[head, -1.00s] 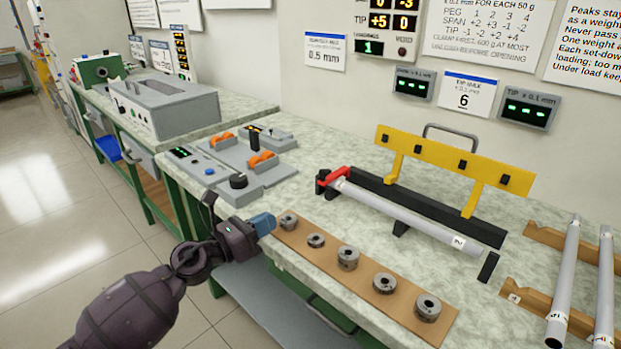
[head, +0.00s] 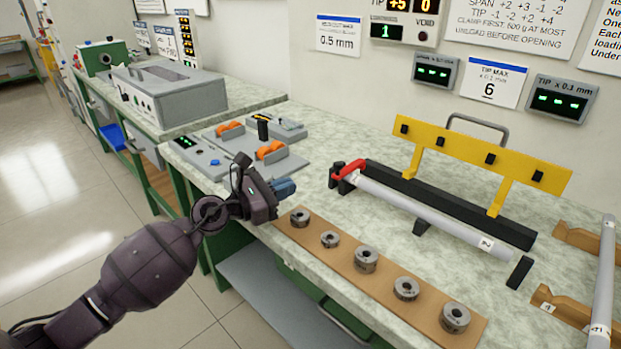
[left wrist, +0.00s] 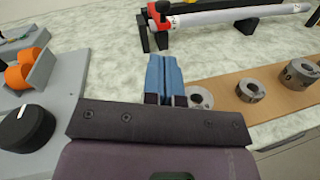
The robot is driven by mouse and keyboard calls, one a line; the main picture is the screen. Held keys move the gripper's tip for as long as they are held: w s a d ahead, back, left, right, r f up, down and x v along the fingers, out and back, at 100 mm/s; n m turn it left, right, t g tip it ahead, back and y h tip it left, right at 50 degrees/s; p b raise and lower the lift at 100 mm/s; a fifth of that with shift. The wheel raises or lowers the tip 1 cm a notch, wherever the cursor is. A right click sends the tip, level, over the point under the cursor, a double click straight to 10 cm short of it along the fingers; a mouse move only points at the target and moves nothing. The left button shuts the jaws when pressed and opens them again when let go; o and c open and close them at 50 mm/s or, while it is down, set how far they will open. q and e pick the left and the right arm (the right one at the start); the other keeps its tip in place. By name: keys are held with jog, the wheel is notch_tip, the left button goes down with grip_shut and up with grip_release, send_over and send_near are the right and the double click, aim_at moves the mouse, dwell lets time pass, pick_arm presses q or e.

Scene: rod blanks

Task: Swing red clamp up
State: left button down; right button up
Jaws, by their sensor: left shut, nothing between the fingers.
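The red clamp (head: 349,168) sits at the left end of the black fixture (head: 450,206), lying over the end of a grey rod (head: 425,216) held along the fixture. In the left wrist view the red clamp (left wrist: 157,8) shows at the top, partly cut off by the frame edge. My left gripper (head: 286,187) is left of the clamp and nearer the bench's front edge, apart from it. Its blue fingers (left wrist: 164,78) are shut and empty, pointing toward the fixture. My right gripper is not in view.
A wooden board (head: 385,275) with several round steel weights lies along the bench front, just right of my left gripper. A grey device with orange rollers (head: 270,150) stands behind the gripper. A yellow bar (head: 480,157) rises over the fixture. Bare bench lies between gripper and clamp.

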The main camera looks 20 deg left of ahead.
pick_arm(q)
jog(key=x, duration=0.8)
jog(key=shift+b+x, duration=0.35)
jog(key=shift+x, duration=0.45)
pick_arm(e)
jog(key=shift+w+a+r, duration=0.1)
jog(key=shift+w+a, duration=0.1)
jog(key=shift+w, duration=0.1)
pick_arm(q)
jog(key=shift+r, duration=0.15)
